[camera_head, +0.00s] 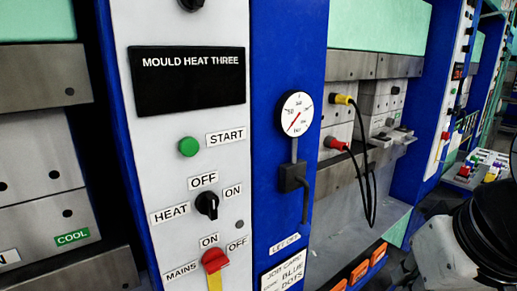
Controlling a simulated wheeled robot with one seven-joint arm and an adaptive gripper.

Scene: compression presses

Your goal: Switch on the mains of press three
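The white control panel (170,125) carries a black plate (190,80) reading "MOULD HEAT THREE". Low on this panel is a red mains switch (214,261) over a yellow strip (215,282). A "MAINS" label (181,272) is to its left, an "ON" label (210,240) above it and an "OFF" label (237,246) to its upper right. I cannot tell for sure which label the switch points to. A white and black part of my arm shows at the lower right, apart from the panel. My gripper's fingers are not visible.
Above the mains switch are a black heat knob (207,205) and a green start button (188,147). A blue column (265,200) with a round gauge (294,114) stands right of the panel. Black cables (367,190) hang from yellow and red plugs further right.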

